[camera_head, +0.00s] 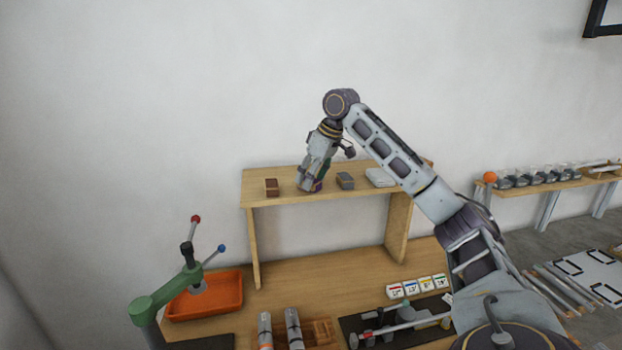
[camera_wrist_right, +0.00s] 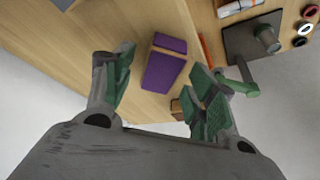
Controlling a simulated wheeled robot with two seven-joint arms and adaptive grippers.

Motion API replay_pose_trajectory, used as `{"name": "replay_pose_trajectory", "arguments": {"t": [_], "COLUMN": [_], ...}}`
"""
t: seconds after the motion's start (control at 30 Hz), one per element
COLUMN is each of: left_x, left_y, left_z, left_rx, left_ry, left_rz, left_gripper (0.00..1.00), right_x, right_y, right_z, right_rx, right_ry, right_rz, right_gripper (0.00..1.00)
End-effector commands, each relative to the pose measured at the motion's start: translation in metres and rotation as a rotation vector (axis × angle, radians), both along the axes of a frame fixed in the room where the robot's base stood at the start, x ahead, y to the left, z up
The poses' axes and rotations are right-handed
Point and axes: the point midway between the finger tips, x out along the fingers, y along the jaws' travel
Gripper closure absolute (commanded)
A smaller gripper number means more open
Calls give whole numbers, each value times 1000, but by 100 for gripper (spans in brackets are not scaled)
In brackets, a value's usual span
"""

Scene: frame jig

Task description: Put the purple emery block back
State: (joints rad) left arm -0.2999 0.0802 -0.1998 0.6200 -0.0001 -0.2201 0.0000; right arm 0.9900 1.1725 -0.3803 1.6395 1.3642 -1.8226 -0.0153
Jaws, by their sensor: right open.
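The purple emery block (camera_wrist_right: 165,66) rests on the wooden shelf top (camera_head: 258,199) between a brown block and a grey block. In the head view only a sliver of the purple block (camera_head: 318,186) shows beside my fingers. My right gripper (camera_head: 311,184) reaches down over it from above. In the right wrist view my right gripper (camera_wrist_right: 162,76) is open, with a green-padded finger on each side of the block and gaps between. My left gripper is not in view.
On the shelf stand a brown block (camera_head: 272,187), a grey block (camera_head: 345,181) and a pale stack (camera_head: 380,177). Below are an orange tray (camera_head: 205,297), a green lever press (camera_head: 172,290) and coloured label cards (camera_head: 417,287).

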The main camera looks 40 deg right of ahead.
Motion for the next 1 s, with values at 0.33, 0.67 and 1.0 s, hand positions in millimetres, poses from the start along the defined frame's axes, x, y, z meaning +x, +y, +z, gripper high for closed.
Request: {"name": "replay_pose_trajectory", "arguments": {"t": [0.33,0.67,1.0], "left_x": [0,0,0], "left_y": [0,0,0], "left_z": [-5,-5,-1], "left_rx": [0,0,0], "left_ry": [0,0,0], "left_rz": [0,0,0], "left_gripper": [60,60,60], "right_x": [-13,-26,-36], "right_y": [-3,-8,-11], "right_z": [33,65,90], "right_rx": [0,0,-1], "right_ry": [-3,-2,-1], "right_rz": [1,0,1], "right_gripper": [43,43,43]}}
